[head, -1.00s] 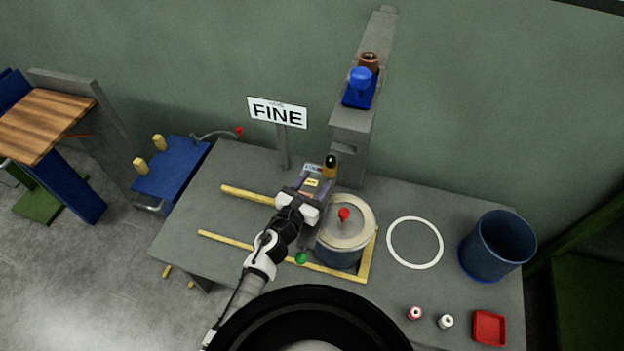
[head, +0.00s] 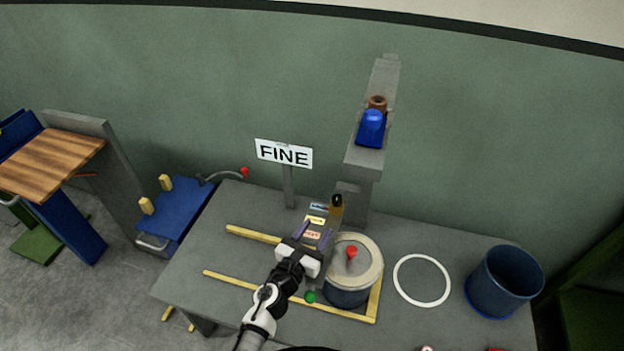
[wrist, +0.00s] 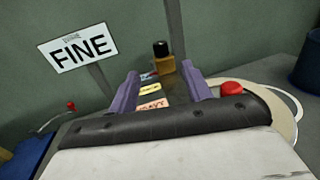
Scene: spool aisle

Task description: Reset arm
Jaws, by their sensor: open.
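My gripper (head: 313,236) is over the grey table, left of a lidded pot (head: 347,295) with a red knob. Its purple fingers stand apart with nothing between them; the wrist view also shows my gripper (wrist: 160,76) open and empty. Beyond the fingertips is a panel with small coloured labels, including a yellow one (head: 316,221) and an orange one (wrist: 154,105). A dark-topped amber piece (head: 336,210) stands at the panel's far end. My gripper hides part of the panel.
A FINE sign (head: 284,154) stands at the table's back. A grey post (head: 362,165) carries a blue piece (head: 371,128). Yellow rails (head: 250,284) frame the pot's area. A white ring (head: 422,281) and a blue bin (head: 504,282) are at right. A green ball (head: 310,297) is beside my arm.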

